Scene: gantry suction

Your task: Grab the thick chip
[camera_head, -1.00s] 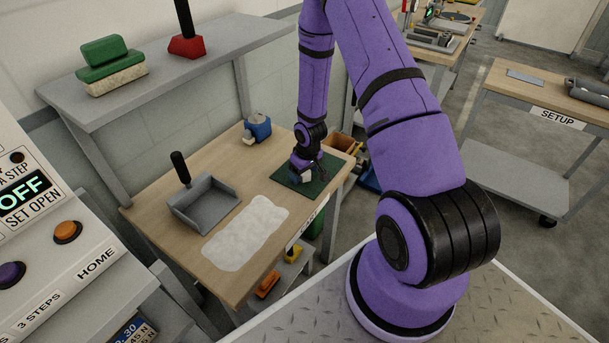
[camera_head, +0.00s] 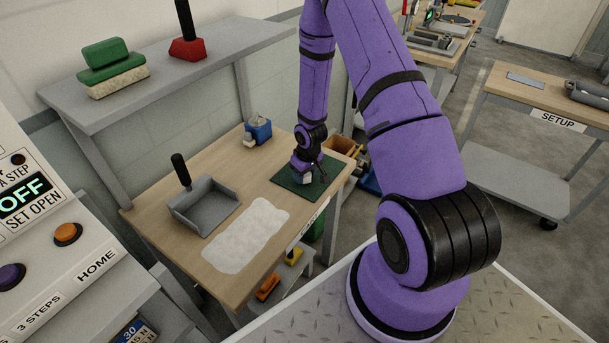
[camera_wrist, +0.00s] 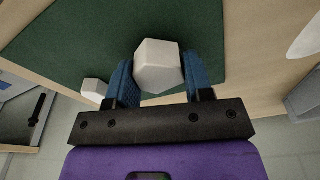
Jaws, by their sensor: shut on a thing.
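In the wrist view, a thick whitish chip (camera_wrist: 158,66) sits between the two blue fingers of my gripper (camera_wrist: 160,82), which are shut on it. A smaller-looking whitish chip (camera_wrist: 95,89) lies outside the fingers, at the left. Both are seen over a dark green mat (camera_wrist: 60,42). In the head view, my gripper (camera_head: 307,174) is low over the green mat (camera_head: 287,185) at the right end of the wooden bench. A small pale piece shows at the fingertips there. I cannot tell whether the held chip touches the mat.
A grey dustpan-like tray (camera_head: 205,207) and a pale flat patch (camera_head: 243,236) lie left of the mat on the bench (camera_head: 215,275). A blue device (camera_head: 258,129) stands at the back. A grey shelf (camera_head: 165,78) is above the bench's rear. An orange bin (camera_head: 342,145) sits beyond.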

